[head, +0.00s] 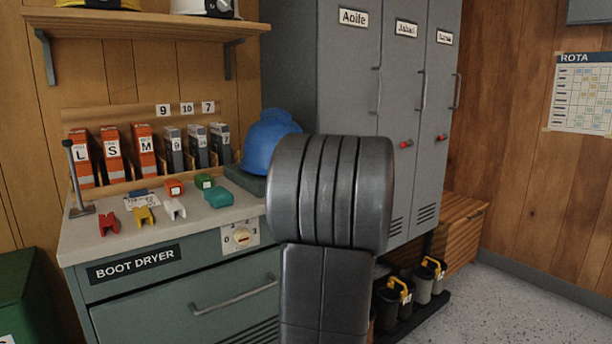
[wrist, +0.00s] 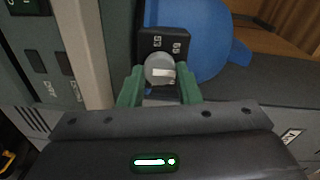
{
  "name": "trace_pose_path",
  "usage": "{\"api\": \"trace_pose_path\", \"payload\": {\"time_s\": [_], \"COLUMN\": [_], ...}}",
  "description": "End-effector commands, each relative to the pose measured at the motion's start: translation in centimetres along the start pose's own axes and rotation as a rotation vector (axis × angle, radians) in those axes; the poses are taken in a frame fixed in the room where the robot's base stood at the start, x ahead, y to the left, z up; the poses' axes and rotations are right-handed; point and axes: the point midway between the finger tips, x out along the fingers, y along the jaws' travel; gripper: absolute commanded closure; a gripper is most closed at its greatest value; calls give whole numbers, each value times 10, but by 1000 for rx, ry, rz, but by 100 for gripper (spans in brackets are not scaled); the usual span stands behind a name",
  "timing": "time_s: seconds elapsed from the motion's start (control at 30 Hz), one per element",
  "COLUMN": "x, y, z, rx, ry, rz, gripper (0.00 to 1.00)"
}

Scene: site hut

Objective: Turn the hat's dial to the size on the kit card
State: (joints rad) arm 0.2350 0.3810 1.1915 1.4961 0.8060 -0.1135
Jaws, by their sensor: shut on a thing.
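The blue hat (head: 270,140) rests on a dark green block at the right end of the counter; it also shows in the wrist view (wrist: 208,40). In the wrist view its round grey dial (wrist: 158,64) has a white mark and sits on a black housing (wrist: 165,40) with small numbers, too blurred to read surely. My gripper (wrist: 160,75) has its green fingers on either side of the dial and is shut on it. In the head view my arm hides the gripper and dial. A small white card (head: 145,201) lies on the counter, its writing too small to read.
Small red, yellow, white, orange and teal pieces lie on the counter (head: 175,245), with orange and grey boxes (head: 113,150) behind. Grey lockers (head: 345,70) stand behind my arm. A shelf (head: 150,22) hangs above. Floor is clear at right.

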Motion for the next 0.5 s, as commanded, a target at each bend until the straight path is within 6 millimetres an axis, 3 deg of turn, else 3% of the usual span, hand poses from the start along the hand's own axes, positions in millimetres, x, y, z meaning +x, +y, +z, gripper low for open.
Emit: {"api": "trace_pose_path", "payload": {"time_s": [0.37,0.4,0.5], "x": [0,0,0], "y": [-1,-1,-1], "z": [1,1,1], "rx": [-4,-4,-4], "ry": [-2,-2,-1], "rz": [-1,-1,-1], "gripper": [93,64,47]}}
